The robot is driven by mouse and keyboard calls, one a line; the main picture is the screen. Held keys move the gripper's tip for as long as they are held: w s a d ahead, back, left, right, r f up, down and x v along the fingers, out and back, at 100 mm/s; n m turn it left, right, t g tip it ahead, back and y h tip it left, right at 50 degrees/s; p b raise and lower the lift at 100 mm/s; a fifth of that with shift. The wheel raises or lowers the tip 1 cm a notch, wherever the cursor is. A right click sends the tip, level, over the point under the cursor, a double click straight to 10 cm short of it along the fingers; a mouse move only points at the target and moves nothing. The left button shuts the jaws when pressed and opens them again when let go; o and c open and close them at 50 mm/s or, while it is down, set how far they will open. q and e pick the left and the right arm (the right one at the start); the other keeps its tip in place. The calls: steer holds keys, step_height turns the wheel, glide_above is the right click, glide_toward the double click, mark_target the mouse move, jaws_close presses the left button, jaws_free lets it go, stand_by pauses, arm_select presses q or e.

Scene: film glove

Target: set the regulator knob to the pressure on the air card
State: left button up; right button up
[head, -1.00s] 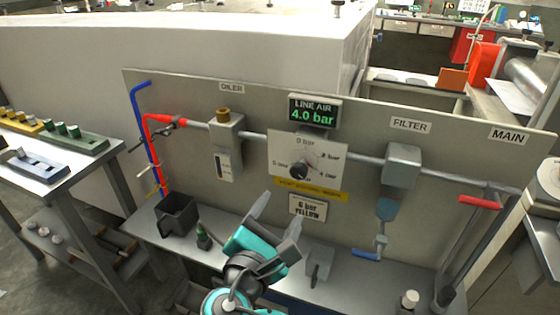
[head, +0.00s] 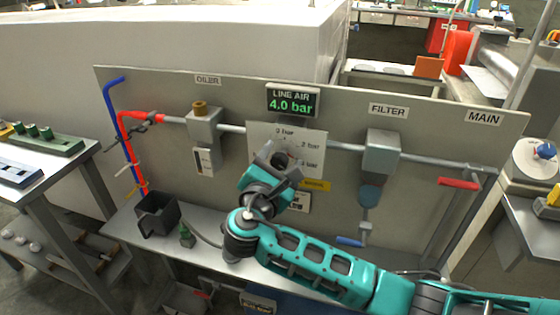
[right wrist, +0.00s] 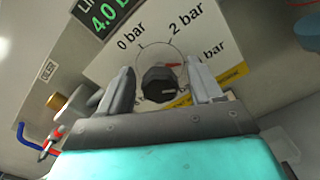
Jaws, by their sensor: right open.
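The black regulator knob (right wrist: 159,84) sits on a white dial plate (head: 262,136) on the grey panel. In the right wrist view, "0 bar" and "2 bar" are readable, and another "bar" mark is cut by a finger. A small red mark shows at the knob's upper right. My right gripper (right wrist: 160,68) is open, one finger on each side of the knob, with gaps visible. In the head view the gripper (head: 279,158) covers most of the knob. The air card (head: 305,201) below the dial is mostly hidden by my arm. My left gripper is not in view.
The line air display (head: 292,101) above the dial reads 4.0 bar. The oiler (head: 204,128) is left of the dial, the filter (head: 381,153) right. A red main handle (head: 458,183) is farther right. A black bin (head: 157,214) stands on the shelf below.

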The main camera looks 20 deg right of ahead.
steer(key=shift+c, duration=0.2)
steer(key=c, duration=1)
